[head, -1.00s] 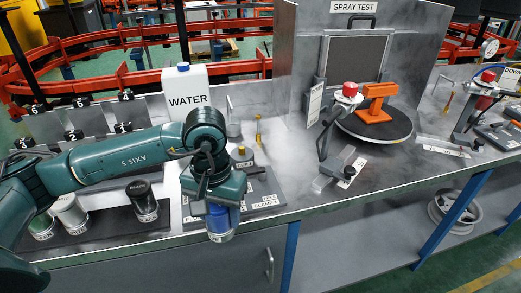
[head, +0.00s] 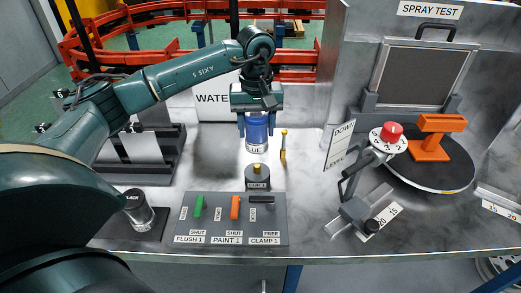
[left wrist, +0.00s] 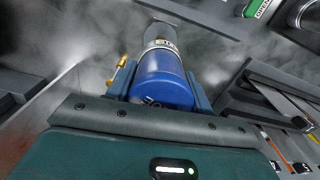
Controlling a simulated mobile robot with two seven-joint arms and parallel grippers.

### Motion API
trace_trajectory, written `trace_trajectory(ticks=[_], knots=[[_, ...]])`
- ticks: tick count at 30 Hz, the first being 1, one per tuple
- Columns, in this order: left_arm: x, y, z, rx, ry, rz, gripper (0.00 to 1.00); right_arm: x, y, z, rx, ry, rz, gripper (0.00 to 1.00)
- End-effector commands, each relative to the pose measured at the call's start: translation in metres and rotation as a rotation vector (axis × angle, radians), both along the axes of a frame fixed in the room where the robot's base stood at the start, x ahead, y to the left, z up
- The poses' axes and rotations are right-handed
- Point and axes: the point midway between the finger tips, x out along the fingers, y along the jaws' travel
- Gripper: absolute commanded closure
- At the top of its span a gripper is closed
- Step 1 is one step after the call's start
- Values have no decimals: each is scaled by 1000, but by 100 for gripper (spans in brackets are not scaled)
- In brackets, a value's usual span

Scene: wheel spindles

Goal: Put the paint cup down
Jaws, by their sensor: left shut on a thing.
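The paint cup (head: 256,136) is blue with a pale, partly hidden label ending in "UE". My left gripper (head: 256,124) is shut around it, pointing down, and holds it upright behind the control panel (head: 188,212). In the head view the cup's lower end shows just above a dark round seat (head: 257,171) labelled "CUP 1"; I cannot tell the gap between them. In the left wrist view the blue cup (left wrist: 163,82) sits between the fingers, its pale band and grey lower part farther away. My right gripper is not in view.
The panel has green, orange and black levers. A black-labelled cup (head: 138,210) stands on a dark tray at left. The white WATER container (head: 208,103) is partly behind the gripper. A brass fitting (head: 283,146) stands close right of the cup. The spray stand (head: 372,160) is farther right.

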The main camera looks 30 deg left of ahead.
Motion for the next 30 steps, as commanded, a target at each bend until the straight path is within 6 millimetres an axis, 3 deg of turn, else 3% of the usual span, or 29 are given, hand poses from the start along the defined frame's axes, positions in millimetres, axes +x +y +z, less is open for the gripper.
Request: trace_trajectory(ticks=[6,16,30], knots=[[0,0,-27,0,-1,0,80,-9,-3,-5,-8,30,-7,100],[0,0,-64,0,0,-2,80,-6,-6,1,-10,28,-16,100],[0,0,-74,-1,-4,-2,80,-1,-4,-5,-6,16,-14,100]])
